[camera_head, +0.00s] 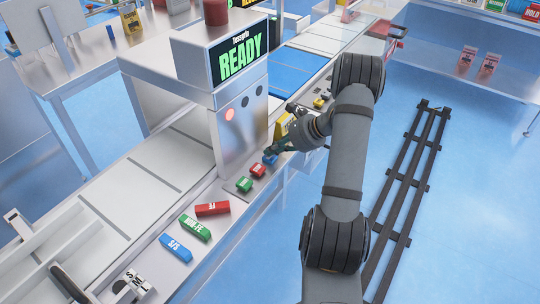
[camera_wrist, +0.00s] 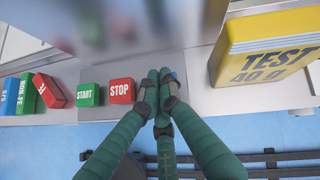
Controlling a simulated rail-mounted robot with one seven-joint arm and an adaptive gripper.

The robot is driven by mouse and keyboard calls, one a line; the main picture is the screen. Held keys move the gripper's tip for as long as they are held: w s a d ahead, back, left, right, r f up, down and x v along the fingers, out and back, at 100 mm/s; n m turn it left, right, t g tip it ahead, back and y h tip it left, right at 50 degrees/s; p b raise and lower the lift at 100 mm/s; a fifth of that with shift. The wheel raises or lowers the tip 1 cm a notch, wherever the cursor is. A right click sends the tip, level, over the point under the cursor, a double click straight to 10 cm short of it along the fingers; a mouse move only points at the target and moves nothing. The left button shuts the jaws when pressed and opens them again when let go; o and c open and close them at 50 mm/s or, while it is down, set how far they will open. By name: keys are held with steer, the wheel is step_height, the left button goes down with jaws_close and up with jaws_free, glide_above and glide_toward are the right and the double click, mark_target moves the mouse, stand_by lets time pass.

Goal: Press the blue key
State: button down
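The blue key (camera_head: 270,158) sits at the end of a row on the machine's front ledge, beside the red STOP key (camera_wrist: 121,91) and the green START key (camera_wrist: 88,95). In the wrist view only a sliver of the blue key (camera_wrist: 176,76) shows behind my fingers. My gripper (camera_wrist: 160,76) has its fingertips drawn together, with nothing seen between them. In the head view my gripper (camera_head: 272,150) is right at the blue key; I cannot tell whether it touches it.
A yellow TEST block (camera_wrist: 265,48) stands just right of my fingers in the wrist view. Red (camera_head: 212,209), green (camera_head: 195,228) and blue (camera_head: 176,247) labelled blocks lie along the ledge. The machine's display (camera_head: 239,58) reads READY.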

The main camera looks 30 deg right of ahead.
steer(key=shift+r+p, duration=0.65)
steer(key=shift+r, duration=0.3)
steer(key=shift+r+p, duration=1.85)
steer(key=shift+r, duration=0.7)
steer(key=shift+f, duration=0.15)
